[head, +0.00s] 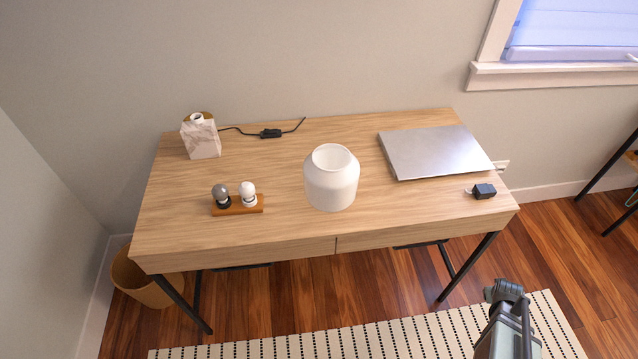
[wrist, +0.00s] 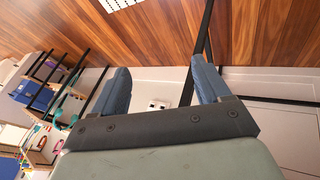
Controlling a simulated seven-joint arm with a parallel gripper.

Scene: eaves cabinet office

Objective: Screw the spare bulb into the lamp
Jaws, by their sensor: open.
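A marble block lamp base (head: 204,140) stands at the desk's back left, with a white and brass-coloured socket (head: 197,118) on top and no bulb visible in it. A small wooden holder (head: 238,206) near the front left carries two upright bulbs. One is a grey bulb (head: 219,190) with a dark base, the other a white bulb (head: 248,188). No label shows which is the spare. A white jar-shaped shade (head: 331,186) stands mid-desk, its opening up. My gripper (wrist: 159,78) is open and empty in the wrist view, away from the desk items.
A closed silver laptop (head: 435,152) and a black adapter (head: 484,191) lie on the right. A black cord with an inline switch (head: 270,133) runs along the back. A basket (head: 148,280) stands below left. The desk between holder and shade (head: 285,190) is clear.

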